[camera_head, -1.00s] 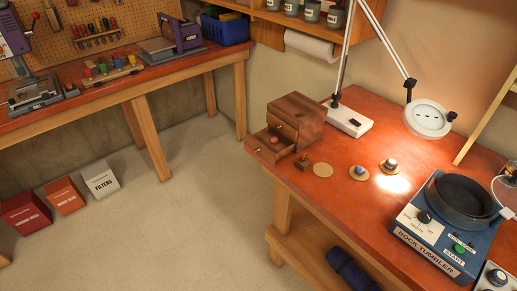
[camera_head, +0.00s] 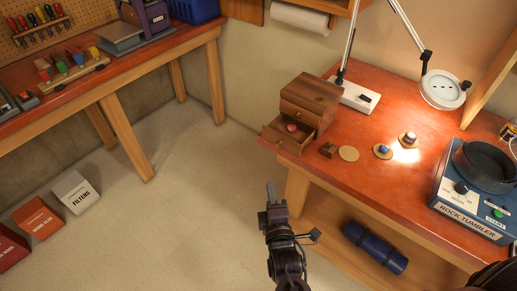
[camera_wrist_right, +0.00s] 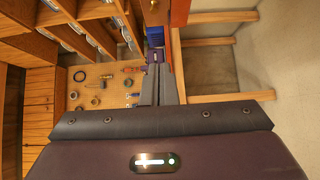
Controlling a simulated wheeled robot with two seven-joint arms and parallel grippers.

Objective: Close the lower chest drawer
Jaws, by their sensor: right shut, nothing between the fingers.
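The small wooden chest (camera_head: 318,88) stands on the left part of the red-brown bench top. Its lower drawer (camera_head: 281,141) is pulled out toward the lower left, with a small pink-red object (camera_head: 292,127) inside. The upper drawer (camera_head: 300,112) is shut. My right gripper (camera_head: 271,187) is shut and empty. In the head view it shows below the drawer in the picture, in front of the bench's left end, apart from the drawer. Its closed fingers (camera_wrist_right: 160,84) also show in the right wrist view. My left gripper is not in view.
A lamp base (camera_head: 355,95) stands behind the chest. A small brown block (camera_head: 327,150), a round disc (camera_head: 348,153) and stones on discs lie to the right. The rock tumbler (camera_head: 475,195) is further right. A blue roll (camera_head: 375,248) lies on the lower shelf.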

